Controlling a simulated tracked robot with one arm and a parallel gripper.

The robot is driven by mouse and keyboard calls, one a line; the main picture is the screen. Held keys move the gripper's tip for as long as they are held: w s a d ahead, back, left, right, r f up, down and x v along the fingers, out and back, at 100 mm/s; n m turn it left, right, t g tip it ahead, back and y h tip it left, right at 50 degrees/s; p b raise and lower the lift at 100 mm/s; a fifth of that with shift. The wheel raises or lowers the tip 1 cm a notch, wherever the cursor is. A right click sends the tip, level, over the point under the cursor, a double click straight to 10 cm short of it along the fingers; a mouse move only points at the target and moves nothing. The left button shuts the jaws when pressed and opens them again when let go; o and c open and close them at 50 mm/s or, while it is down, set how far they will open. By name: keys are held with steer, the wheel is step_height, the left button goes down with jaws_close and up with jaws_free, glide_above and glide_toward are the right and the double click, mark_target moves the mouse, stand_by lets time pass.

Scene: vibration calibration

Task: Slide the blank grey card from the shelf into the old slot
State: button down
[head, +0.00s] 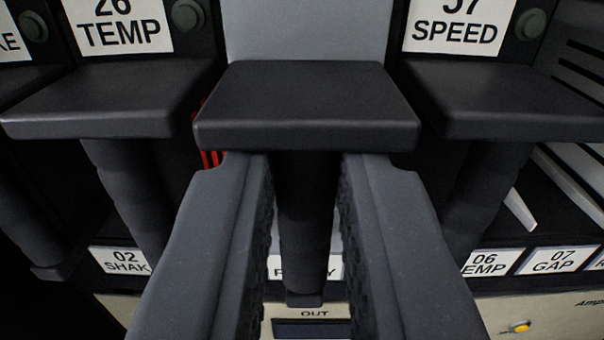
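The blank grey card (308,30) stands at top centre, its plain face cut off by the picture's top edge. Its black handle has a flat plate (306,105) and a stem (307,215) running down below it. My gripper (306,165) has one finger on each side of that stem, just under the plate. Both fingertips look pressed against the stem. I cannot tell which opening is the old slot; the middle of the rack below is largely hidden by my fingers and the handle.
A TEMP card (122,25) stands at left and a SPEED card (458,25) at right, with similar black handles close by. Below is a rack with labels SHAK (120,262), one ending in EMP (487,262) and GAP (553,261). Red strips (208,158) show beside the left finger.

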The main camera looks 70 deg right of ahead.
steer(key=shift+w+d, duration=0.15)
steer(key=shift+d, duration=0.25)
stand_by(0.5)
steer(key=shift+d+r, duration=0.1)
steer(key=shift+r, duration=0.1)
stand_by(0.3)
steer(key=c, duration=1.3)
jaws_free()
steer(key=shift+d+f, duration=0.1)
steer(key=shift+f, duration=0.65)
steer(key=shift+a, duration=0.25)
steer(key=shift+b+v, duration=0.6)
steer(key=shift+v, duration=1.75)
steer(key=shift+r, duration=0.1)
jaws_close()
